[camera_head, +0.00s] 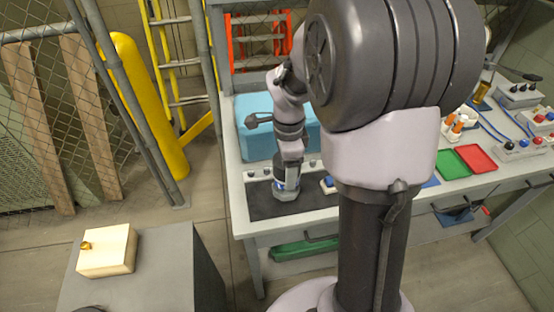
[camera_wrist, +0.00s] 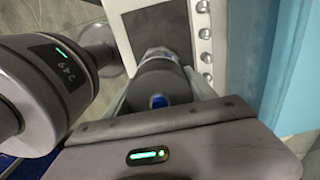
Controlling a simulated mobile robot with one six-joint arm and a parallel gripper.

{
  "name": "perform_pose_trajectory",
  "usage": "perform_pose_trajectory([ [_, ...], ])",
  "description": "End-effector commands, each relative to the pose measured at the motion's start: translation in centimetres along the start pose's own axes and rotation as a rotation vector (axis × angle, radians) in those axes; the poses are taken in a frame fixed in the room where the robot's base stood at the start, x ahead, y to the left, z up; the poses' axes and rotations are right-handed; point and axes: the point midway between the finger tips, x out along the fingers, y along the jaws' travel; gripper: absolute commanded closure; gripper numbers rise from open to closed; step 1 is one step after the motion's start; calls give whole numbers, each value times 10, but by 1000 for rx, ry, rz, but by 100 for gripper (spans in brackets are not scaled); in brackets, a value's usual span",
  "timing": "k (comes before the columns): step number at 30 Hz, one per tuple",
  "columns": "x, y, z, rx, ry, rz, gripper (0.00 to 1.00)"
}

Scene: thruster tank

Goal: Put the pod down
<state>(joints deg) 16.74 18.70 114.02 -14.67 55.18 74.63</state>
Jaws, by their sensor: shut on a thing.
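The pod (camera_wrist: 165,82) is a grey cylinder with a pale rim and a blue spot on its end. In the wrist view it sits between the fingers of my gripper (camera_wrist: 165,92), which is shut on it. In the head view the pod (camera_head: 286,191) shows below my gripper (camera_head: 287,172), over the left part of a dark mat (camera_head: 322,199) on the workbench. It looks upright. I cannot tell whether its base touches the mat. My arm hides part of the bench behind it.
A light blue box (camera_head: 255,140) stands behind the mat, with a row of small knobs along the mat's back edge. A small blue-and-white item (camera_head: 328,184) is close right of the pod. Green (camera_head: 453,164) and red (camera_head: 476,158) trays lie farther right.

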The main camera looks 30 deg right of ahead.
Motion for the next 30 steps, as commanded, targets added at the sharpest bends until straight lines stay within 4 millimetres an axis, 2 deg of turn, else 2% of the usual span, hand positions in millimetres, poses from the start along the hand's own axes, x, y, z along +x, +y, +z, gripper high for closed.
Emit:
perform_pose_trajectory([
  [3,2,-18,-2,1,0,-1,100],
  [6,6,-24,-3,0,0,0,100],
  [12,40,-24,-3,0,-1,1,100],
  [22,41,-24,-3,0,-1,-1,100],
  [23,42,-24,-3,0,-1,0,34],
  [26,40,-24,-3,0,-1,0,14],
  [30,40,-24,-3,0,-1,0,14],
])
